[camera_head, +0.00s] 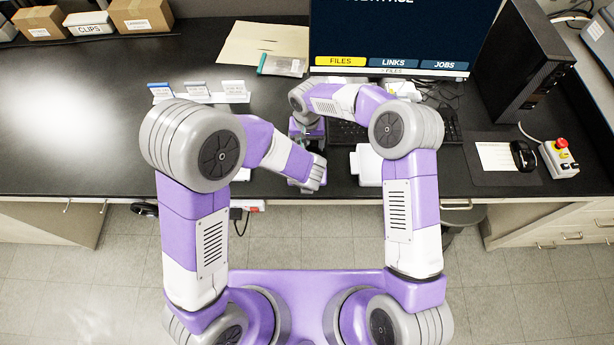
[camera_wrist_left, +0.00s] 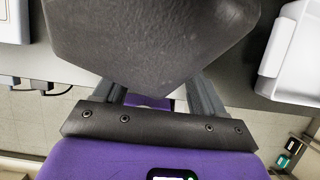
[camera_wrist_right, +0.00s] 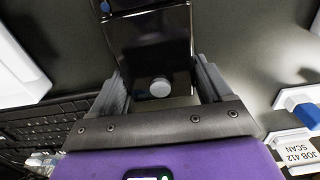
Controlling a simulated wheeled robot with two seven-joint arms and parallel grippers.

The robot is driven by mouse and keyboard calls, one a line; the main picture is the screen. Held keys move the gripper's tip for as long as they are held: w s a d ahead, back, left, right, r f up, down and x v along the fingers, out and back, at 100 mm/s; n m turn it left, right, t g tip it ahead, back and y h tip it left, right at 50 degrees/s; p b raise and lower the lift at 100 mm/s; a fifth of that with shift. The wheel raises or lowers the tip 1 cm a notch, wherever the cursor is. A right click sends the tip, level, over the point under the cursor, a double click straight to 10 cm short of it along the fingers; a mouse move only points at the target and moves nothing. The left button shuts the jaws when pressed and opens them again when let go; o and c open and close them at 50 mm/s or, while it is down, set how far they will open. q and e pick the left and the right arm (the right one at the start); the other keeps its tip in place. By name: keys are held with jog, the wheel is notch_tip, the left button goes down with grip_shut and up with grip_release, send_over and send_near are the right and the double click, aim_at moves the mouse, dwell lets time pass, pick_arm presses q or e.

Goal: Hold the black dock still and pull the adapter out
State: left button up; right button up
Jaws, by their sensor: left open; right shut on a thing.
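In the right wrist view a glossy black block with a round grey knob (camera_wrist_right: 158,88), which looks like the black dock, sits between the fingers of my right gripper (camera_wrist_right: 162,72). That gripper is shut on it. I cannot make out the adapter for sure.
A white tray (camera_head: 368,165) lies just right of the grippers. The keyboard (camera_head: 350,133) and monitor (camera_head: 390,35) are behind. Label holders (camera_head: 200,97) stand at the left. A mouse (camera_head: 523,155) and a red-button box (camera_head: 560,157) are at the right. The left tabletop is clear.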

pick_arm(q)
jog(key=shift+w+f, duration=0.1)
jog(key=shift+f, duration=0.1)
grip_shut()
dwell(0.6)
